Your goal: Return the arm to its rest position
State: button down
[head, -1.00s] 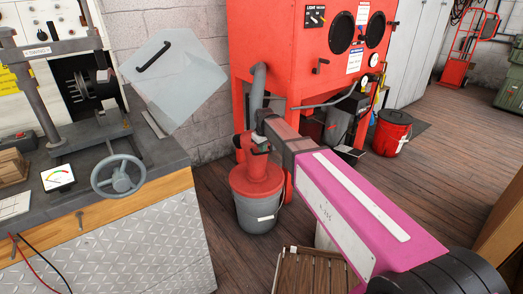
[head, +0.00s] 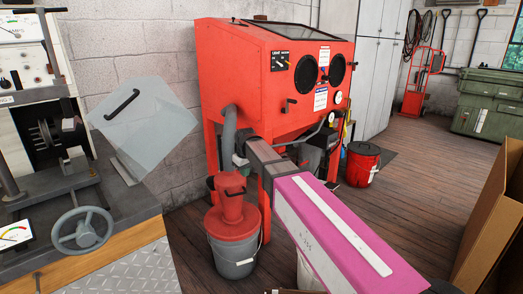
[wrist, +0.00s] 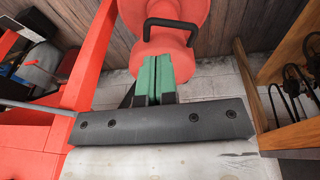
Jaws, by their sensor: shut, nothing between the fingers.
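My pink and white arm (head: 335,240) reaches in from the lower right in the head view. At its end, my gripper (head: 240,160) is small and partly hidden beside the red blast cabinet's hose. In the wrist view my gripper (wrist: 158,75) shows two green fingers pressed together, with nothing between them. Beyond the fingertips in that view is a red dust separator (wrist: 165,45) with a black handle. I cannot tell whether they touch it.
The red blast cabinet (head: 255,90) stands behind the gripper. A grey bucket (head: 232,258) under the separator stands below. A workbench (head: 110,250) with a press and handwheel is at left. A cardboard box (head: 490,225) is at right. Open wooden floor (head: 425,165) lies between.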

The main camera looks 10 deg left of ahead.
jog(key=s+d+f+m, duration=0.3)
jog(key=s+d+f, duration=0.2)
jog(key=d, duration=0.7)
jog(key=s+d+f+m+g, duration=0.1)
jog(key=s+d+f+m, duration=0.2)
jog(key=d, duration=0.9)
jog(key=s+d+f+m, duration=0.3)
jog(key=s+d+f, duration=0.6)
jog(key=d+f, duration=0.2)
jog(key=shift+d+g+h, duration=0.4)
jog(key=shift+d, duration=0.2)
jog(key=shift+f, duration=0.1)
